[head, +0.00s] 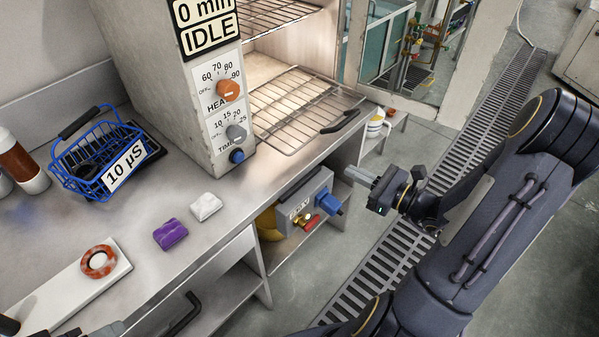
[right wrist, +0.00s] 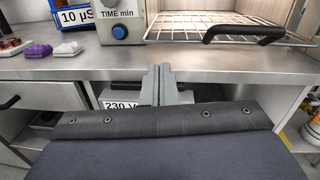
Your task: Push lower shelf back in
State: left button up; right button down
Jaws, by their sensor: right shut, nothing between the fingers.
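The lower shelf is a wire rack (head: 293,108) that sticks out of the open oven (head: 160,70) over the steel bench. Its black handle (head: 340,122) is at the front edge, and it also shows in the right wrist view (right wrist: 243,33). The upper shelf (head: 268,14) is a wire rack higher inside the oven. My right gripper (head: 352,174) is shut and empty, in front of the bench edge and below the rack's handle. In the right wrist view its fingertips (right wrist: 160,72) point at the bench edge, left of the handle, apart from it.
A grey box (head: 300,205) with a blue plug sits under the bench top. A blue wire basket (head: 95,160), a purple block (head: 170,234) and a white block (head: 205,206) stand on the bench. A glass-paned door (head: 410,55) stands behind the rack. A floor grating runs beside the bench.

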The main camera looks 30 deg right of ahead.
aim_at(266, 119)
pick_arm(q)
jog(key=shift+s+a+r+p, duration=0.15)
jog(key=shift+a+r+p, duration=0.1)
jog(key=shift+p, duration=0.1)
pick_arm(e)
jog(key=shift+m+t+h, duration=0.4)
jog(key=shift+m+h, duration=0.1)
jog(key=shift+m, duration=0.3)
jog(key=x, duration=0.4)
jog(key=f+x, duration=0.1)
jog(key=x, duration=0.3)
jog(key=d+x, duration=0.1)
jog(key=x, duration=0.4)
jog(key=shift+w+d+f, duration=0.1)
jog(key=shift+w+f, duration=0.05)
jog(key=shift+w, duration=0.2)
jog(key=b+x, duration=0.4)
jog(key=x, duration=1.4)
jog(key=shift+w, duration=0.2)
pick_arm(q)
notch_tip(266, 119, down, 4)
jog(key=shift+f, duration=0.1)
